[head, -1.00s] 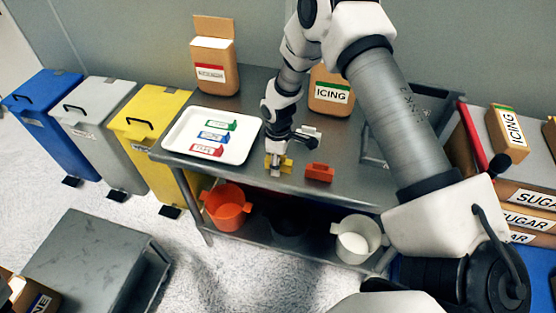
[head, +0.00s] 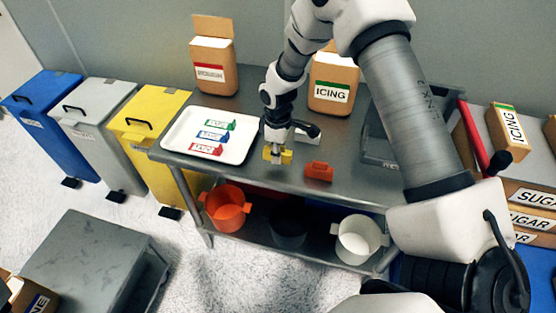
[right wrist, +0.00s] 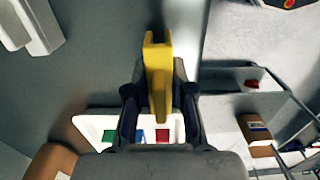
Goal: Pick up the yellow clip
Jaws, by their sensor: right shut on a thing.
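The yellow clip (head: 285,156) is between the fingers of my right gripper (head: 273,153), above the front part of the metal table. In the right wrist view the yellow clip (right wrist: 157,75) stands upright in the picture between the two dark fingers of my right gripper (right wrist: 159,100), which are shut on it. Part of the clip is hidden by the fingers. My left gripper does not show in either view.
A red-orange clip (head: 319,171) sits on the table (head: 290,190) just right of the gripper. A white tray (head: 177,155) with green, blue and red clips lies to the left. An icing box (head: 333,85) and another box (head: 213,60) stand behind.

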